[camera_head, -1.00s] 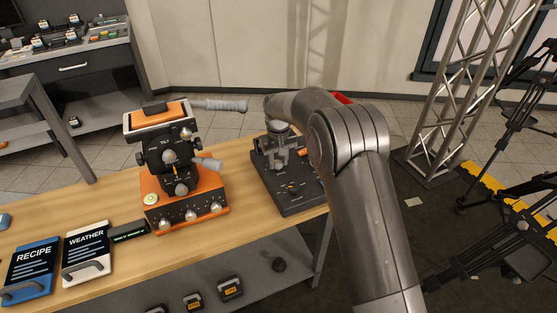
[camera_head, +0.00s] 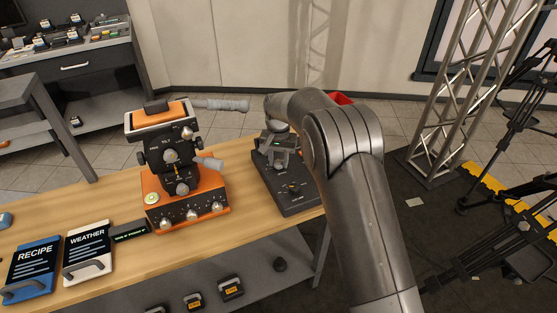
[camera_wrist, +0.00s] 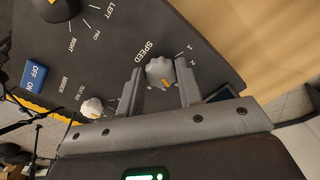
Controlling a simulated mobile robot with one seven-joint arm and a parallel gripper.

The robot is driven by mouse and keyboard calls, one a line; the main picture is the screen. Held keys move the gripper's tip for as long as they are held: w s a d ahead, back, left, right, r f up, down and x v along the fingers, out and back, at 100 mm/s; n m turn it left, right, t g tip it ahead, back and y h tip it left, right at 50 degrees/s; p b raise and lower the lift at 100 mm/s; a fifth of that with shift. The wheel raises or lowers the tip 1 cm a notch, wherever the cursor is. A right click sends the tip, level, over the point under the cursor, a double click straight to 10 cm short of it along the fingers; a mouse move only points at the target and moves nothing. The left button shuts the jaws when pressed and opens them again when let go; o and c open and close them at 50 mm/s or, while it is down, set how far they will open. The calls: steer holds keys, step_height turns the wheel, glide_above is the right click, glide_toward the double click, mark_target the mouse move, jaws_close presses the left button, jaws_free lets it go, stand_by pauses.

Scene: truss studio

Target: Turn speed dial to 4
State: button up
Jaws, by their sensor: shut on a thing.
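The dark control panel (camera_head: 298,203) lies on the wooden table's right end. In the wrist view the panel (camera_wrist: 110,50) shows the grey speed dial (camera_wrist: 158,69) beside the word SPEED, with printed marks 1 and 2 visible near it. An orange mark on the dial lies at its lower edge in the picture, toward my wrist; I cannot tell which number it points to. My gripper (camera_wrist: 161,80) is shut on the dial, one finger on each side. Its fingers hide part of the scale. In the head view my gripper (camera_head: 281,150) is over the panel's far end.
A second, white knob (camera_wrist: 92,108) and a blue ON/OFF switch (camera_wrist: 34,75) are on the same panel. An orange-and-black tilt device (camera_head: 180,185) stands left of the panel, its grey handle reaching toward it. Recipe (camera_head: 33,268) and Weather (camera_head: 87,250) cards lie further left.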

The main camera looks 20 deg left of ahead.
mark_target(278, 163)
stand_by(0.4)
steer(key=o, duration=1)
step_height(278, 163, up, 11)
steer(key=shift+f, duration=0.1)
